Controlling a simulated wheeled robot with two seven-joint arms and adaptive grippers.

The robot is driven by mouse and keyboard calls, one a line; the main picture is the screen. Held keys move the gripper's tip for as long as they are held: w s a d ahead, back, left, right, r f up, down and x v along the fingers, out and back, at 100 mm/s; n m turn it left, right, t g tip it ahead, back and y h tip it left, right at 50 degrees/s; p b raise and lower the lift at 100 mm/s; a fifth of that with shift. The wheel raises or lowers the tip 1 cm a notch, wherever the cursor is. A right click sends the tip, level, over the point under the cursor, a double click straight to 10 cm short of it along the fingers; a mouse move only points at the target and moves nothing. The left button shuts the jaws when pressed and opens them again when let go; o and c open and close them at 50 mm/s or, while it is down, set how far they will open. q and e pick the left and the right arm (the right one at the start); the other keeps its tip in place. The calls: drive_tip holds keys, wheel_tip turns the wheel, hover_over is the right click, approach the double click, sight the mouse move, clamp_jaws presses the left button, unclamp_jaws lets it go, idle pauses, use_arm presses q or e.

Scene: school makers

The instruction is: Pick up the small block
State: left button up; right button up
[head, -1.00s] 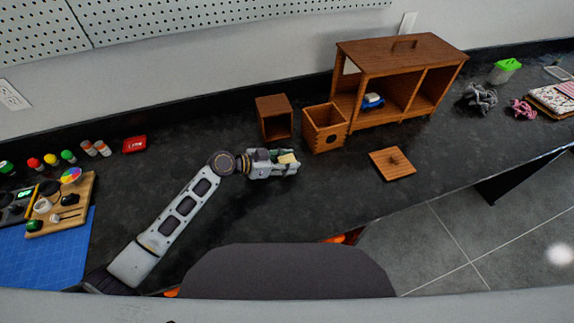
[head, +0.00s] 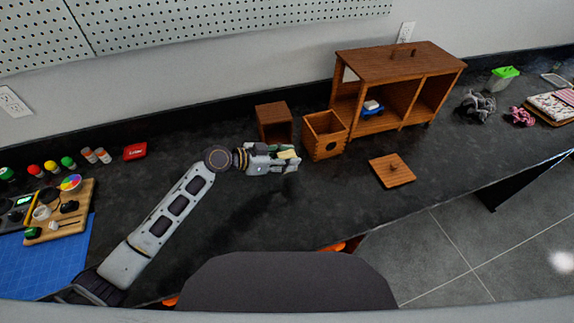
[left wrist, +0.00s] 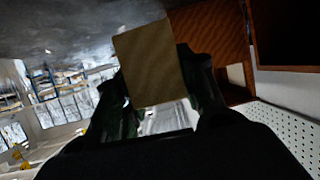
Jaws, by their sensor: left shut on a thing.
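The small block is pale tan wood and shows between my left fingers in the head view (head: 288,154). It also fills the middle of the left wrist view (left wrist: 150,62). My left gripper (head: 289,159) is shut on the block, and its fingers lie on both sides of it. The gripper is over the dark counter, just left of and in front of an open wooden box with a round hole (head: 325,136). Whether the block is clear of the counter is hard to tell. My right gripper is not in view.
A small open wooden box (head: 273,121) stands behind my gripper. A large wooden cabinet (head: 400,62) with a blue and white object (head: 372,108) stands behind right. A wooden lid (head: 391,170) lies at right. The dark counter (head: 230,220) is clear in front.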

sight(287, 155)
use_arm(q)
drive_tip(key=shift+r, duration=2.1)
